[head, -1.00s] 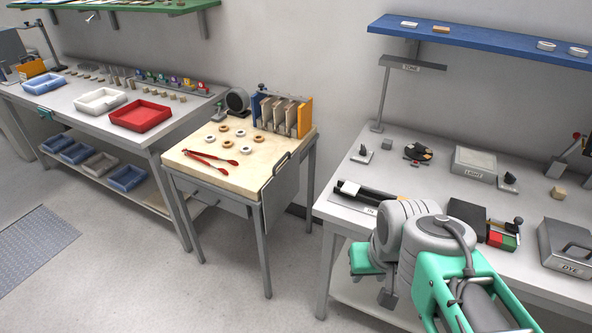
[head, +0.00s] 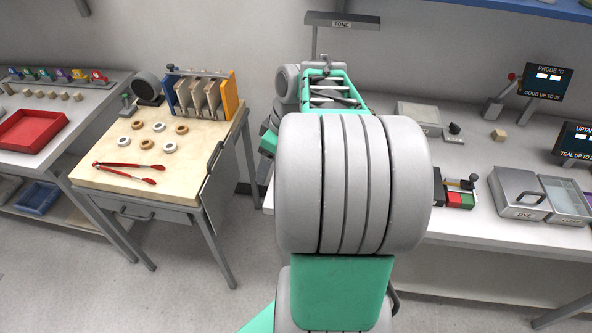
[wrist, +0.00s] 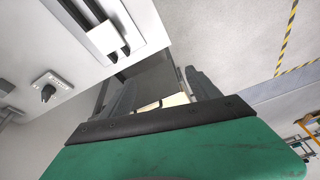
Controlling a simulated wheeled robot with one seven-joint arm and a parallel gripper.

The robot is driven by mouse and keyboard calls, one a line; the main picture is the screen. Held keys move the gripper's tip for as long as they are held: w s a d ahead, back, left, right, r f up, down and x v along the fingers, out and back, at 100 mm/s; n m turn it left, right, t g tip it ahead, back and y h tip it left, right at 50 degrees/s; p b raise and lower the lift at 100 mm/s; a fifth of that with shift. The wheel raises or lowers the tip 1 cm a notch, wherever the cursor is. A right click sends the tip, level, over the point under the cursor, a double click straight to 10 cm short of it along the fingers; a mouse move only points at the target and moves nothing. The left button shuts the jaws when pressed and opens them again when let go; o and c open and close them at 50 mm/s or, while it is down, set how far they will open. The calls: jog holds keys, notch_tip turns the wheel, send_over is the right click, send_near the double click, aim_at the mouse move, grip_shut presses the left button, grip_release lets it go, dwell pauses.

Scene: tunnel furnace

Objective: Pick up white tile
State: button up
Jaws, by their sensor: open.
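I cannot pick out a white tile for certain in either view now. In the wrist view my gripper (wrist: 160,86) is open, its two dark fingers apart with nothing held between them. A cream surface shows beyond the fingers, partly hidden by them. In the head view my own arm fills the middle and the gripper cannot be made out. White and brown rings (head: 158,127) lie on the wooden-topped table (head: 110,178) at left, apart from my arm.
Red-handled tongs (head: 128,167) lie on the wooden-topped table beside a rack (head: 205,95). A red tray (head: 32,131) stands on the far-left bench. On the right bench are a grey DYE box (head: 520,193) and a small tan block (head: 498,134). The blue shelf (head: 520,12) is mostly cut off.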

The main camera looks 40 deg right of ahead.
jog(key=s+d+f+n, duration=0.15)
jog(key=s+d, duration=0.25)
jog(key=d, duration=0.7)
jog(key=shift+n+t+y, duration=0.35)
jog(key=shift+t+y, duration=0.05)
jog(key=p+x, duration=0.1)
jog(key=x, duration=0.6)
jog(key=shift+d+f, duration=0.1)
jog(key=shift+c, duration=0.5)
jog(key=c, duration=1.3)
